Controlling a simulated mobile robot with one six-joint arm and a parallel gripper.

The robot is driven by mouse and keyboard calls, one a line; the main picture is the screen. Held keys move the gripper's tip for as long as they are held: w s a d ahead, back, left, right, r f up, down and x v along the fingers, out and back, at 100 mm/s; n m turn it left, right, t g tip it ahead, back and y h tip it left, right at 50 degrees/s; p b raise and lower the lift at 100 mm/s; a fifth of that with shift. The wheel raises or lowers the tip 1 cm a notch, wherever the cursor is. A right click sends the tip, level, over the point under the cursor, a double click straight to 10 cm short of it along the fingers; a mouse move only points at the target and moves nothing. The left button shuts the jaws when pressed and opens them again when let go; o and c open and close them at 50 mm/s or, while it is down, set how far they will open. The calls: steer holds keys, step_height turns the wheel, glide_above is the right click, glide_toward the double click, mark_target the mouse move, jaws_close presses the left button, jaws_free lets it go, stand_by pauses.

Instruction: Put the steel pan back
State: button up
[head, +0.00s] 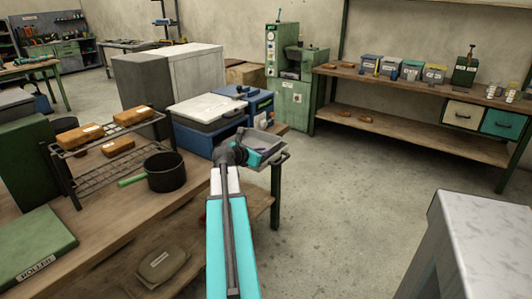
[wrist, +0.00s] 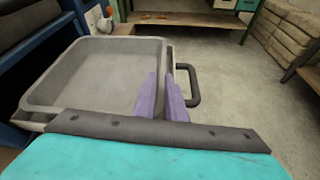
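The steel pan (head: 270,141) is a shallow grey rectangular tray at the right end of the long wooden workbench, beside a blue case. In the wrist view the pan (wrist: 95,75) fills the upper left, and its inside looks empty. My gripper (wrist: 163,90) has its two purple fingers on either side of the pan's right wall, one inside and one outside. They look closed on that wall. In the head view my gripper (head: 262,155) is partly hidden by my own arm. I cannot tell whether the pan rests on something or hangs free.
The workbench (head: 120,205) bears a dark pot (head: 165,172) with a green handle, a wire rack (head: 100,170) with orange-brown packages, and a blue case (head: 205,137) with a white-topped case on it. A grey table (head: 475,225) stands at right. Open floor (head: 350,190) lies between.

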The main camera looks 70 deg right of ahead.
steer(key=v, duration=0.8)
steer(key=shift+s+d, duration=0.1)
steer(key=shift+s, duration=0.05)
stand_by(0.7)
